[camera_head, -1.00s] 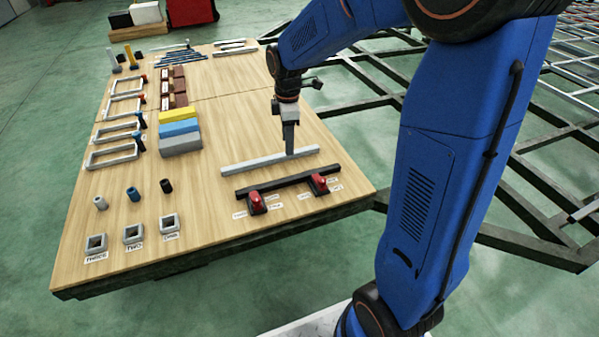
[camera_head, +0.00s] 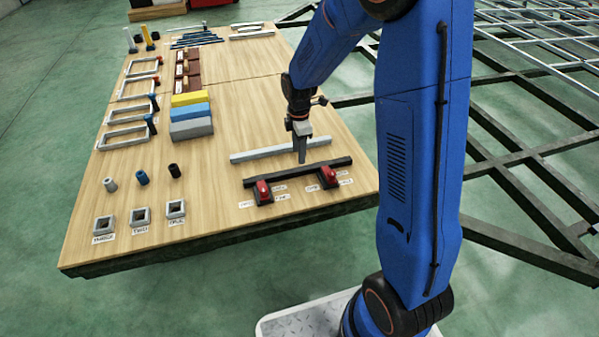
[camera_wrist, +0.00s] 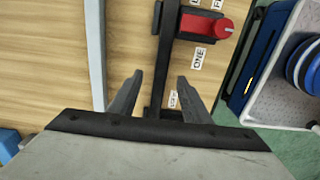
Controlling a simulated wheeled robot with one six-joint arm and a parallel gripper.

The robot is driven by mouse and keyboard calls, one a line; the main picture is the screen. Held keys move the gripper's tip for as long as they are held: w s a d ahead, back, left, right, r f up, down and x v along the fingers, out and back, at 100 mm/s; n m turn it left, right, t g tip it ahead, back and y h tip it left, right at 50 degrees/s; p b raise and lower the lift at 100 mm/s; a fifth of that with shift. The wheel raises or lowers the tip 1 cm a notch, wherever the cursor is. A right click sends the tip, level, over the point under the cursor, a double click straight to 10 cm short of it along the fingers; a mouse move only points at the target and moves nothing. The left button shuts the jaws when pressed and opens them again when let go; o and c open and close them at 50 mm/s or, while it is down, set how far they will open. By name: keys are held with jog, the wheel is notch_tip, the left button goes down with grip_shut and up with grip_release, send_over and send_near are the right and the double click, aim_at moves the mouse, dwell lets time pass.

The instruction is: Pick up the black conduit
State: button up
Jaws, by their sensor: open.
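The black conduit (camera_head: 300,172) is a long dark bar at the near right of the wooden table. It lies behind two red-and-black clamps (camera_head: 262,191). My gripper (camera_head: 301,160) points down near the middle of it, just in front of a grey bar (camera_head: 275,150). In the wrist view the conduit (camera_wrist: 166,50) runs up the picture between the two open fingers of my gripper (camera_wrist: 160,76). The fingers appear apart from it and hold nothing. Their height above it is hard to judge.
A red clamp (camera_wrist: 205,25) with a label ONE sits right of the conduit in the wrist view. Small cylinders (camera_head: 142,178) and square sockets (camera_head: 140,218) stand at the near left. Coloured blocks (camera_head: 190,115) lie behind. A dark metal frame (camera_head: 520,170) extends to the right.

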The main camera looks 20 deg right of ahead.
aim_at(299, 169)
jog(key=shift+s+f, duration=0.2)
jog(key=shift+f, duration=3.55)
grip_shut()
jog(key=shift+r, duration=0.15)
